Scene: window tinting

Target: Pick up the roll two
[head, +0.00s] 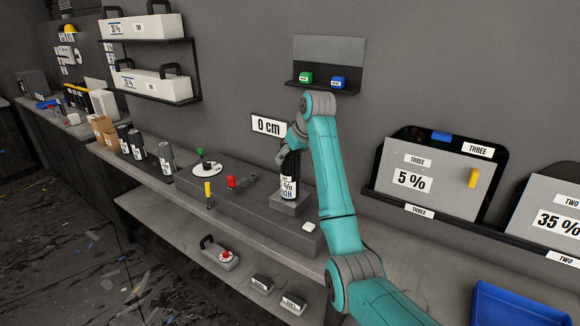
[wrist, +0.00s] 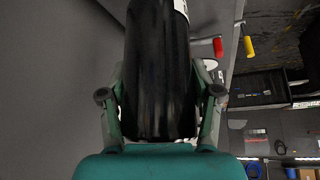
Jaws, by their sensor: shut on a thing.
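My gripper (head: 290,147) is shut around the upper part of a black roll (head: 289,172) with a white label reading "5 %" and blue lettering below. The roll is upright over a small grey block (head: 290,204); I cannot tell whether it touches the block. In the wrist view the dark roll (wrist: 158,70) fills the space between the two fingers of my gripper (wrist: 160,100). Three more rolls stand at the left of the counter: a black roll (head: 124,139), a dark roll (head: 138,146) and a grey roll (head: 166,158). No number two is readable on any roll.
A raised grey platform (head: 240,203) holds a red tool (head: 236,182), a yellow-handled tool (head: 208,192) and a white dial (head: 206,169). A "0 cm" sign (head: 268,126) is behind my gripper. A wall shelf (head: 325,88) is above. A blue bin (head: 515,305) is at lower right.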

